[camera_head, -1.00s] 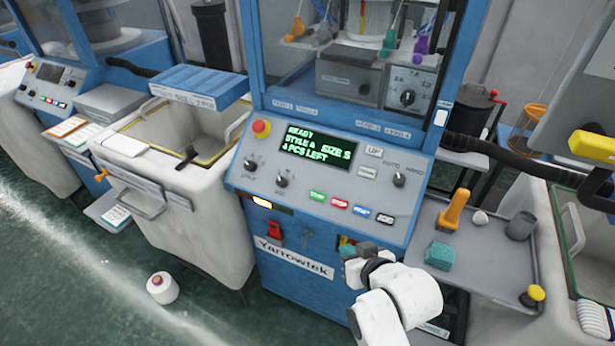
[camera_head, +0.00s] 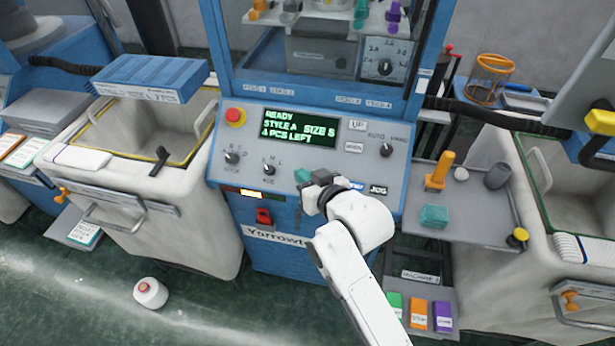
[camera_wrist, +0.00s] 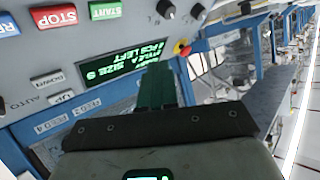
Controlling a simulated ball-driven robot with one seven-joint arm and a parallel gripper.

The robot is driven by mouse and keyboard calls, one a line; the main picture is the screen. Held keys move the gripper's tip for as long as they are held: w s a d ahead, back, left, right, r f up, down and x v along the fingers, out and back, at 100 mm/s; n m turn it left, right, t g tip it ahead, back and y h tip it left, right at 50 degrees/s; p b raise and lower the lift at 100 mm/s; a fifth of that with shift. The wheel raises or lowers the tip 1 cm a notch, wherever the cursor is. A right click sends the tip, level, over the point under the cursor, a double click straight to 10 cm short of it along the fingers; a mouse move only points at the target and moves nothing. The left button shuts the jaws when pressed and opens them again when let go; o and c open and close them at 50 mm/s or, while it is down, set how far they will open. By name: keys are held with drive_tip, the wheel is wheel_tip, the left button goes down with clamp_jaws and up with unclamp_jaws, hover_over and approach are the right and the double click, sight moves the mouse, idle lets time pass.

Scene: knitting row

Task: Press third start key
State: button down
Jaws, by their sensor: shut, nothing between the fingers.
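The blue machine has a grey sloping control panel (camera_head: 225,170). Its green-lit display (camera_head: 298,128) reads READY, STYLE A, SIZE S and a count of PCS LEFT. My gripper (camera_head: 303,177) is shut and empty, with its teal fingertips over the lower middle of the panel. It and my wrist hide most of the key row in the head view. The wrist view shows the green START key (camera_wrist: 105,10) upside down at the top, beside the red STOP key (camera_wrist: 54,17). There the shut fingers (camera_wrist: 157,86) appear below and right of START, apart from it in the picture. Contact with the panel cannot be told.
A red emergency knob (camera_head: 235,117) sits at the panel's upper left, with several dials and the grey JOG key (camera_head: 378,190) at lower right. A side shelf (camera_head: 410,202) holds an orange-handled tool (camera_head: 440,170) and a teal block (camera_head: 434,216). A white bin (camera_head: 130,200) stands left.

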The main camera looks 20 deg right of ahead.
drive_tip(key=shift+w+d+f+b, duration=0.55)
drive_tip(key=shift+w+f+b, duration=0.15)
drive_tip(key=shift+f+b, duration=0.45)
drive_tip(key=shift+w+d+f+b, duration=0.55)
drive_tip(key=shift+w+f+b, duration=0.2)
drive_tip(key=shift+f+b, duration=0.4)
drive_tip(key=shift+w+d+f+b, duration=0.55)
drive_tip(key=shift+w+f+b, duration=0.15)
drive_tip(key=shift+f+b, duration=0.45)
drive_tip(key=shift+w+f, duration=0.1)
drive_tip(key=shift+w+d+f, duration=0.15)
drive_tip(key=shift+f, duration=0.05)
